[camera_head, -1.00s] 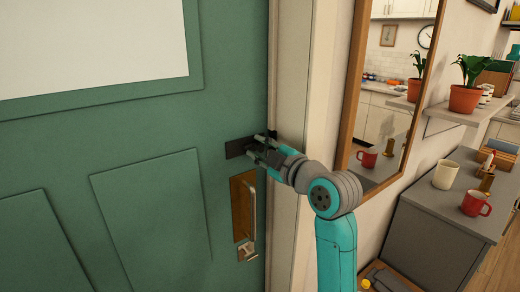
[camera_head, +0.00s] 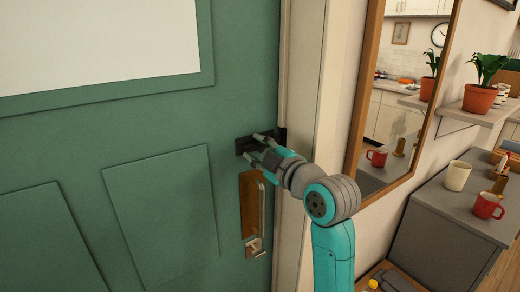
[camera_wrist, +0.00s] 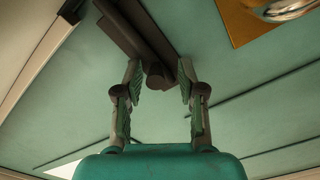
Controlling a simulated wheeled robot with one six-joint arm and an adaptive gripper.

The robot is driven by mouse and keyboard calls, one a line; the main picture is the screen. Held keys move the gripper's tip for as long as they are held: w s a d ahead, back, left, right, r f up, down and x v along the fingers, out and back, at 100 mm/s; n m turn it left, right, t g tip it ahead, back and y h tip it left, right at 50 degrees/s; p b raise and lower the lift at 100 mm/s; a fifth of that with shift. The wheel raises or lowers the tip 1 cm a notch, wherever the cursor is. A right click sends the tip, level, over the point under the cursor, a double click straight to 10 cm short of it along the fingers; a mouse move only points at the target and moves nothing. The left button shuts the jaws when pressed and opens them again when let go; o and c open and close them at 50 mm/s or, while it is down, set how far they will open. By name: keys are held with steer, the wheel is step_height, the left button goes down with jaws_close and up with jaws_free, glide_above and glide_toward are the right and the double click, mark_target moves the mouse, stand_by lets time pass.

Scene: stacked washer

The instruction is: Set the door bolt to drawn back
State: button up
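The dark door bolt (camera_head: 241,146) is mounted flat on the green door near its right edge. In the wrist view the bolt (camera_wrist: 130,28) is a dark bar running from upper left to the middle, with a round knob (camera_wrist: 156,76) standing out from it. My gripper (camera_head: 254,146) is at the bolt and covers part of it in the head view. In the wrist view my gripper (camera_wrist: 161,78) is open, one finger on each side of the knob, with small gaps seemingly visible. Whether either finger touches the knob is hard to tell.
A door handle on a brass plate (camera_head: 251,203) sits just below the bolt; the plate's corner shows in the wrist view (camera_wrist: 262,22). The pale door frame (camera_head: 302,80) and a wood-framed mirror (camera_head: 362,110) are to the right. A grey cabinet (camera_head: 440,232) holds cups.

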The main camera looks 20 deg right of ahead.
steer(key=v, duration=1.2)
stand_by(0.4)
steer(key=s+f+m+h, duration=0.1)
steer(key=s+f+m, duration=0.25)
steer(key=f, duration=0.55)
steer(key=s+f+m+h, duration=0.2)
steer(key=s+f+m, duration=0.15)
steer(key=f, duration=0.65)
steer(key=s+f+m+h, duration=0.1)
steer(key=s+f+m, duration=0.3)
steer(key=f, duration=0.5)
steer(key=s+f+m+g, duration=0.1)
steer(key=s+f, duration=0.3)
steer(key=s, duration=1.1)
steer(key=s+f+m+g+h, duration=0.1)
steer(key=s+f, duration=0.3)
steer(key=s, duration=1.2)
steer(key=shift+a+f+m+h, duration=0.15)
steer(key=shift+m+h, duration=0.15)
steer(key=shift+m, duration=0.6)
